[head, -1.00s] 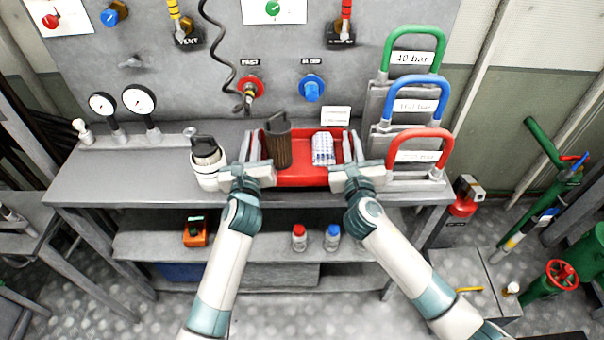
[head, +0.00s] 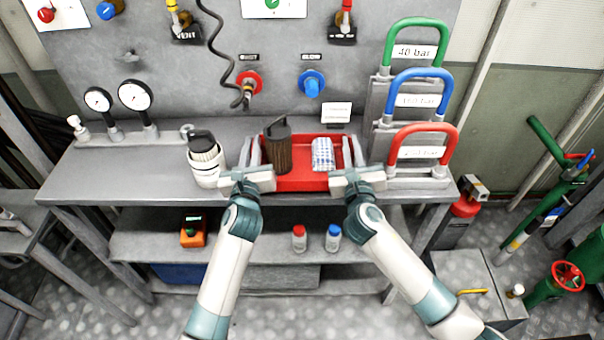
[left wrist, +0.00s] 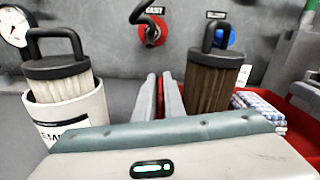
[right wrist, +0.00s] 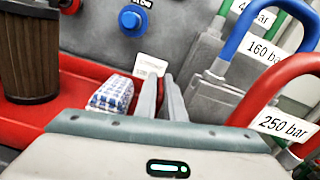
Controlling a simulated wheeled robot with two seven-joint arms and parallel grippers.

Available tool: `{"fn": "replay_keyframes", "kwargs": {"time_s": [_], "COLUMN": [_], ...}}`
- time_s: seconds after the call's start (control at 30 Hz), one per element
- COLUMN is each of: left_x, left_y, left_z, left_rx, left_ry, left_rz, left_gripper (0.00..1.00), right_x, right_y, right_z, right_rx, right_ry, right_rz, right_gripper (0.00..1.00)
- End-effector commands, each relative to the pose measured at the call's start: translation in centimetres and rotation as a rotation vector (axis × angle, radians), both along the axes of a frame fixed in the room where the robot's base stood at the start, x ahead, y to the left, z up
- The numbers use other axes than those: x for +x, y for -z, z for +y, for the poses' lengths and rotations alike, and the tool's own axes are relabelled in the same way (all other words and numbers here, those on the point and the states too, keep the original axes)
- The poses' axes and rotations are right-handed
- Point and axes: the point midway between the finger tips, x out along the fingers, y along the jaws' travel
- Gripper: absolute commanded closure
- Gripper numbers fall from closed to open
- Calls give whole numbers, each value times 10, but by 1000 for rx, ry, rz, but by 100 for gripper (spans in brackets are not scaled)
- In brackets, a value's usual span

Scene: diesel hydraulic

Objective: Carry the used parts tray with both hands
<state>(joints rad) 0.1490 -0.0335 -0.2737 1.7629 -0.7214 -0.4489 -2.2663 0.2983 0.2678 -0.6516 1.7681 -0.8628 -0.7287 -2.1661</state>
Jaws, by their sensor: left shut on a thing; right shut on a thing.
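The red used parts tray (head: 296,183) is at the middle of the grey bench. It holds a brown filter with a black handled cap (head: 278,150) on the left and a blue-and-white checked cloth (head: 323,154) on the right. My left gripper (head: 253,157) is shut at the tray's left side; its fingers also show in the left wrist view (left wrist: 161,97). My right gripper (head: 348,155) is shut at the right side; its fingers also show in the right wrist view (right wrist: 162,97). Whether the tray's underside touches the bench is hidden.
A white container with a capped filter (head: 205,163) stands close left of my left gripper. Coloured handles with pressure labels (head: 420,145) stand close to the right. Two gauges (head: 134,96) stand at the left. A small white card (head: 336,112) is behind the tray. The left bench top (head: 110,172) is clear.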

Motion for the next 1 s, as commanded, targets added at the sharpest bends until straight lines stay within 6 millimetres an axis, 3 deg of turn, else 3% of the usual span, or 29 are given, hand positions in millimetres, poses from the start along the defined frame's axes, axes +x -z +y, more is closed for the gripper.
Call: {"fn": "replay_keyframes", "kwargs": {"time_s": [0.3, 0.33, 0.4, 0.77, 1.0], "left_x": [1, 1, 1, -1, -20], "left_y": [16, 15, 14, 15, 16], "left_z": [5, 5, 5, 1, 1], "left_rx": [2, 2, 2, 1, 0], "left_ry": [-8, -8, -7, -2, -2], "left_rz": [-1, -1, -1, 0, 1], "left_gripper": [100, 86, 72, 72, 72], "right_x": [1, 1, 1, 0, 0], "right_y": [19, 17, 16, 15, 15], "right_z": [-5, -5, -5, -1, -1], "right_rx": [-5, -5, -5, -1, -1], "right_ry": [10, 10, 9, 2, 1], "right_rz": [2, 3, 2, 1, 1], "right_gripper": [100, 86, 72, 72, 72]}}
